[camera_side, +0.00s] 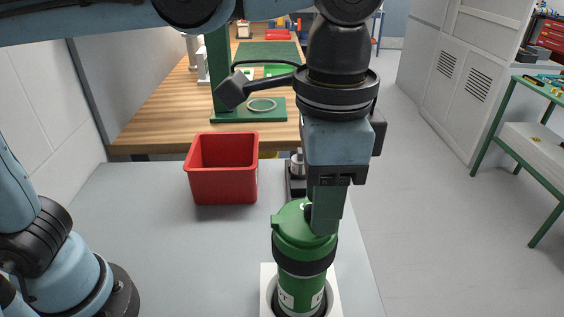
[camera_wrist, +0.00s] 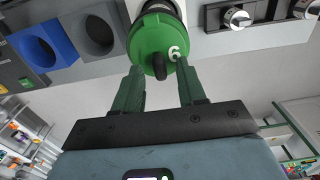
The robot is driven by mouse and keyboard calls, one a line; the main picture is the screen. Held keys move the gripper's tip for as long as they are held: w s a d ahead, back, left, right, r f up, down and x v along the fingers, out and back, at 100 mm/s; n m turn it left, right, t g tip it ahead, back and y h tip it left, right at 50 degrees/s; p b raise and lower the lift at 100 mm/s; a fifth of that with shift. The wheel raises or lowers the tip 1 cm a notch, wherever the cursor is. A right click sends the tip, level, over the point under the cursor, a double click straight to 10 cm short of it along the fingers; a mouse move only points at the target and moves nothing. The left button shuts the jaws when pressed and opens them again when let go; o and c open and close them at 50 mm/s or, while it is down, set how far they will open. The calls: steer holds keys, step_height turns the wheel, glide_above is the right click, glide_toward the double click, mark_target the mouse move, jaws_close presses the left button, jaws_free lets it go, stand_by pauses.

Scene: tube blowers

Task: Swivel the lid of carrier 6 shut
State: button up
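Carrier 6 (camera_side: 301,287) is a green cylinder with a black band, standing upright in a round hole of a white block (camera_side: 267,272). Its green lid (camera_side: 290,228) is on top, and in the wrist view the lid (camera_wrist: 148,40) carries a white 6 and a dark knob (camera_wrist: 159,68) near its edge. I cannot tell how far the lid is swivelled. My gripper (camera_side: 325,228) points down at the lid's right side. In the wrist view my gripper (camera_wrist: 160,70) is open, one finger on each side of the knob, with gaps visible. Finger contact with the lid cannot be told.
A red bin (camera_side: 222,172) stands behind and left of the carrier. A metal-topped fixture (camera_side: 297,168) stands behind it. The wrist view shows a blue block (camera_wrist: 42,42) and a grey block with a dark hole (camera_wrist: 92,32). The grey table (camera_side: 150,225) is clear on the left.

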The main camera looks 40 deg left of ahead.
step_height(320, 180, up, 12)
stand_by(0.9)
steer(key=shift+w+a, duration=0.1)
steer(key=w+a+f+n+t+h, duration=0.1)
steer(key=w+a+f+n+t, duration=0.15)
steer(key=w+a+f, duration=0.4)
steer(key=s+a+f+n+t, duration=0.1)
steer(key=a+f+n+t, duration=0.1)
steer(key=a+f, duration=0.6)
steer(key=s+a+f+n+t+y, duration=0.1)
steer(key=a+f+n, duration=0.3)
steer(key=a+f, duration=0.4)
steer(key=s+a+t, duration=0.1)
steer(key=a, duration=0.2)
steer(key=shift+s+a+n+t, duration=0.15)
steer(key=shift+s+n+t, duration=0.15)
steer(key=shift+n+t, duration=0.05)
